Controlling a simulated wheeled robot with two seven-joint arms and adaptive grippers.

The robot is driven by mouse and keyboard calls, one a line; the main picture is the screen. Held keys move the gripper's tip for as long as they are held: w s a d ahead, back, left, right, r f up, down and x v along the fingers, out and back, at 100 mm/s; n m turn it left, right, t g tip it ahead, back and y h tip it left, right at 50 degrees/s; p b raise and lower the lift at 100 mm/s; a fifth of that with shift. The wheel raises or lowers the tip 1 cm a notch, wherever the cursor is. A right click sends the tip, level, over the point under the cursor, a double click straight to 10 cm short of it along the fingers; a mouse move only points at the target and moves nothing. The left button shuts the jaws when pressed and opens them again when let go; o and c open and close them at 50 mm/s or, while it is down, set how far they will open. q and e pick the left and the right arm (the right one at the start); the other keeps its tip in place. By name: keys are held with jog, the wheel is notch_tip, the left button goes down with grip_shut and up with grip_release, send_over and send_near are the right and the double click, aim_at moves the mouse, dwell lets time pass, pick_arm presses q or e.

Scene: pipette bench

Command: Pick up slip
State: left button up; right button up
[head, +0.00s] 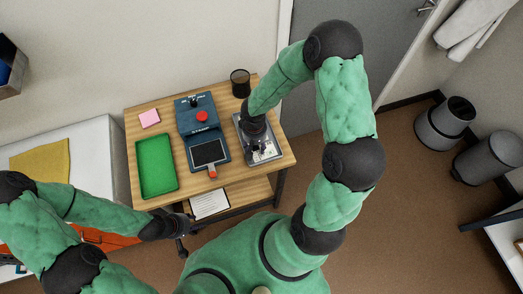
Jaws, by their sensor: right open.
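A pale slip (268,153) seems to lie in a grey tray (273,162) at the right side of the wooden table; my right gripper covers part of it. My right gripper (257,146) points down over this tray and is open. I cannot tell whether its fingers touch the slip. My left gripper (184,230) is off the table's front edge, away from the tray, and is too small and dark to tell if open or shut.
A blue stamp device (186,129) with a red button stands mid-table. An empty green tray (157,165) is left of it. A pink pad (149,118) and a dark cup (240,82) stand at the back. A clipboard (210,203) lies on the lower shelf.

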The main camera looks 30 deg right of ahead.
jog(key=c, duration=1)
